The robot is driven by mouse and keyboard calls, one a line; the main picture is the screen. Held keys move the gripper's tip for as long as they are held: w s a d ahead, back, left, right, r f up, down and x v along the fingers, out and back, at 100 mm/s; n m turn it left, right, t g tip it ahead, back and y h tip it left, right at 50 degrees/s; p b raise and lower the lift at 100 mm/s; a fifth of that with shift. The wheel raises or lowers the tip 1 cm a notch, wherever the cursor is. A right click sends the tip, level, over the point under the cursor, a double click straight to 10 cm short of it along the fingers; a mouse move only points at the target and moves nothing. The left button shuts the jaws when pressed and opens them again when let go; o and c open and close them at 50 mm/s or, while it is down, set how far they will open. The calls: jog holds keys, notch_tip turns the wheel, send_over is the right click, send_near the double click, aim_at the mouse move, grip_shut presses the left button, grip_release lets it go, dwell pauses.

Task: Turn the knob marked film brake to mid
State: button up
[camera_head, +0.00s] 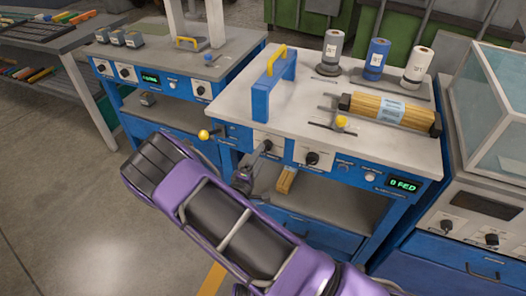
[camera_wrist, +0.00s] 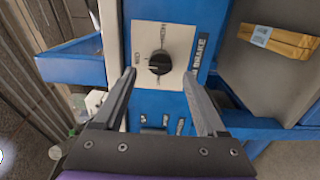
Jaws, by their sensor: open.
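The film brake knob (camera_wrist: 159,63) is a round black knob on a white plate with dark markings, in the wrist view. The word BRAKE shows on a strip beside the plate; the rest of the label is hidden or out of view. Its exact pointer setting is too small to read. My gripper (camera_wrist: 160,76) is open, with one finger to each side of the knob. I cannot tell whether either finger touches it. In the head view my gripper (camera_head: 259,163) is at the blue machine's front, at the left white plate, and largely covers that knob.
Another black knob (camera_head: 312,158) sits to the right on the same front. A yellow ball-ended lever (camera_head: 204,134) sticks out to the left. The worktop carries a wood bundle (camera_head: 390,109) and several rolls. A wood bundle (camera_wrist: 278,38) also shows at right in the wrist view.

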jog(key=v, duration=1.3)
jog(key=shift+s, duration=0.3)
